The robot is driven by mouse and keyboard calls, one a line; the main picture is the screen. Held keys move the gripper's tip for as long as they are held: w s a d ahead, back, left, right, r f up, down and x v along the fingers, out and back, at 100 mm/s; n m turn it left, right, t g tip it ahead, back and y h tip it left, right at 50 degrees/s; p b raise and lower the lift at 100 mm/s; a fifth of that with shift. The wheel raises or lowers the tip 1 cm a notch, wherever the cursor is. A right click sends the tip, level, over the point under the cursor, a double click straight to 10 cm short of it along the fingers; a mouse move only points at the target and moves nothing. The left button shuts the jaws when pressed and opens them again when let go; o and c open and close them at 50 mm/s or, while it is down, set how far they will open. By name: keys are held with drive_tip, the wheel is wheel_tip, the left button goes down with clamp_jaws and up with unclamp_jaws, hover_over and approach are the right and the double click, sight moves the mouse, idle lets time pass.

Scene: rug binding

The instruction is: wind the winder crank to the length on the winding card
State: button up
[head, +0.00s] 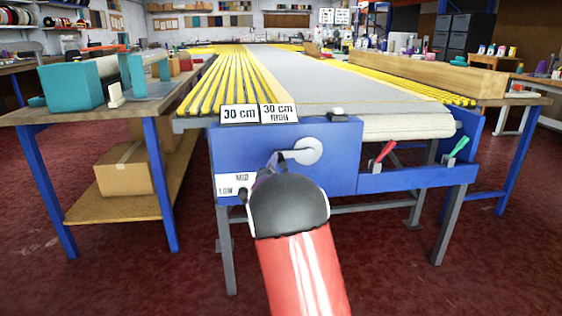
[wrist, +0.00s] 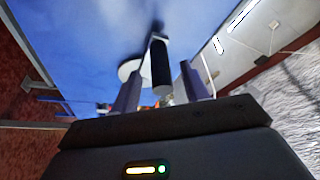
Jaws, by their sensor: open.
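The winder crank (head: 308,150) has a pale round disc on the front of a blue panel and an arm reaching left. My red and black arm hides part of it. In the wrist view, its dark cylindrical handle (wrist: 160,65) appears between the two fingers of my open gripper (wrist: 162,90), with gaps on both sides. Whether the fingertips reach past the handle's end is hard to tell. A white card (head: 240,114) reads "30 cm". A second card (head: 279,113) beside it reads "30 cm" above a smaller, unclear line.
A label (head: 235,187) reading "MID" and "LOW" sits low on the panel's left. A red lever (head: 383,153) and a green lever (head: 457,148) stand right of the crank. A wooden side table (head: 150,107) is at left. Red floor lies open in front.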

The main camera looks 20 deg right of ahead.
sight(283, 154)
drive_tip(key=shift+x, duration=1.75)
drive_tip(key=shift+c, duration=0.2)
clamp_jaws()
